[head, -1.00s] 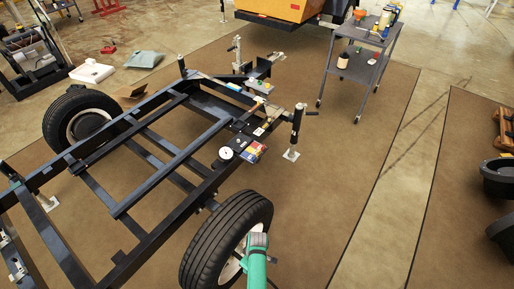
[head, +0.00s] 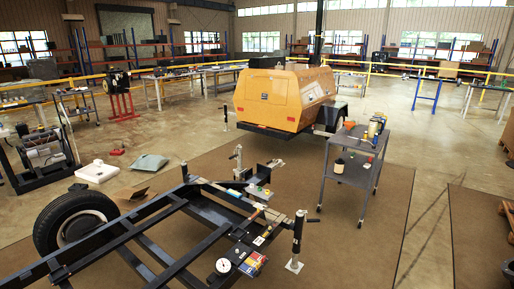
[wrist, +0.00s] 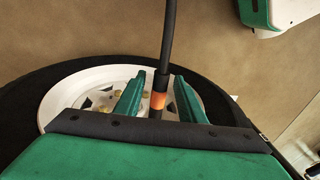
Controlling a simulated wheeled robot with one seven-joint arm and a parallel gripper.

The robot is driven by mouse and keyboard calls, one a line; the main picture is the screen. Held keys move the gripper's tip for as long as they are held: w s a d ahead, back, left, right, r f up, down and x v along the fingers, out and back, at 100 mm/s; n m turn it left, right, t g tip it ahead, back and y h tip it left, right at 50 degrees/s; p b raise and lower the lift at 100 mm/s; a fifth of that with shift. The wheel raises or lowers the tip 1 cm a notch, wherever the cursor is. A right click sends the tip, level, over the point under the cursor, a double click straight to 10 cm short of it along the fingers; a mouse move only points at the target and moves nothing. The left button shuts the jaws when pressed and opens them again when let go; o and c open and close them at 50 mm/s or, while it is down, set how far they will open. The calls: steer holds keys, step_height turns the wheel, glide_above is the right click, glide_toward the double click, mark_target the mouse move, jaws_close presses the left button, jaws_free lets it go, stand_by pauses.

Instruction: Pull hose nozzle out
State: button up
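In the wrist view, my gripper (wrist: 157,95) has two green fingers spread apart. A black hose (wrist: 168,35) runs down from the top edge to a dark nozzle with an orange band (wrist: 158,100). The nozzle lies between the fingers in the picture, with gaps on both sides. Its lower end is hidden behind my gripper body, so I cannot tell what it is seated in. Behind it is a wheel with a white rim (wrist: 65,95) and black tyre (wrist: 25,105). My gripper and the nozzle do not show in the head view.
A grey cart (head: 352,172) and an orange tower unit (head: 282,97) stand beyond. The brown mat (head: 350,240) is clear at right.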

steer(key=shift+c, duration=0.2)
jaws_close()
steer(key=shift+s+d, duration=0.15)
steer(key=shift+d, duration=0.1)
steer(key=shift+s+d, duration=0.7)
steer(key=shift+d, duration=0.25)
steer(key=shift+s+d, duration=0.65)
steer(key=shift+d, duration=0.25)
